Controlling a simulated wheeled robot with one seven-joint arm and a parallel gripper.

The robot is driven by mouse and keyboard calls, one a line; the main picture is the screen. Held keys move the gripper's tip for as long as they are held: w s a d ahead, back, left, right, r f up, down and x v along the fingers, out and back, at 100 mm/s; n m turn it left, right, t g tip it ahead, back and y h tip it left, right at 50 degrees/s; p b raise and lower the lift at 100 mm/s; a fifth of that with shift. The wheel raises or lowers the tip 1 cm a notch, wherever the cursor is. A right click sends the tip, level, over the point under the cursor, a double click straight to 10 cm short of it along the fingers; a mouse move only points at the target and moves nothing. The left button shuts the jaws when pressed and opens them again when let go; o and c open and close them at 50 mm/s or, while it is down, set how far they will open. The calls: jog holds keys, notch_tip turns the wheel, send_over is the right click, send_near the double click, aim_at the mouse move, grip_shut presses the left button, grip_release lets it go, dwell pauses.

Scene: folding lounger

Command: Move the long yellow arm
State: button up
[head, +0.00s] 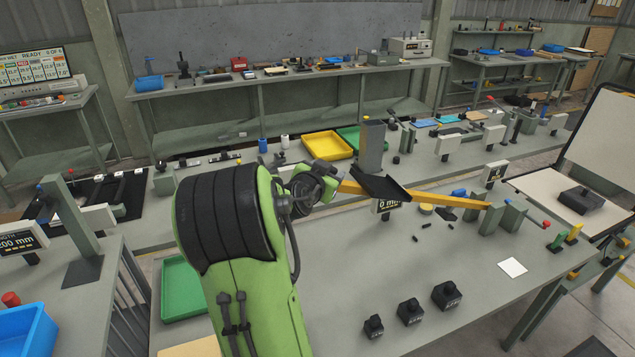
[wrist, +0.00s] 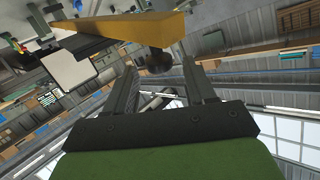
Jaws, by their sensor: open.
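The long yellow arm (head: 440,199) runs across the middle of the head view, from my gripper (head: 334,182) on the left to grey upright blocks (head: 498,215) on the right. In the wrist view the yellow arm (wrist: 125,27) crosses the top, with a dark round knob (wrist: 160,62) under its near end. My gripper (wrist: 160,82) is open, its two fingers spread. The knob appears between and just beyond the fingertips; I cannot tell whether either finger touches it. My wrist partly hides the gripper in the head view.
Several black blocks (head: 410,311) and a white card (head: 512,267) lie on the bench. Yellow (head: 327,146) and green (head: 185,290) trays are nearby. The front bench has free room.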

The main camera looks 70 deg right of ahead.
jog(key=b+v, duration=0.1)
jog(key=v, duration=1.1)
jog(key=shift+a, duration=0.2)
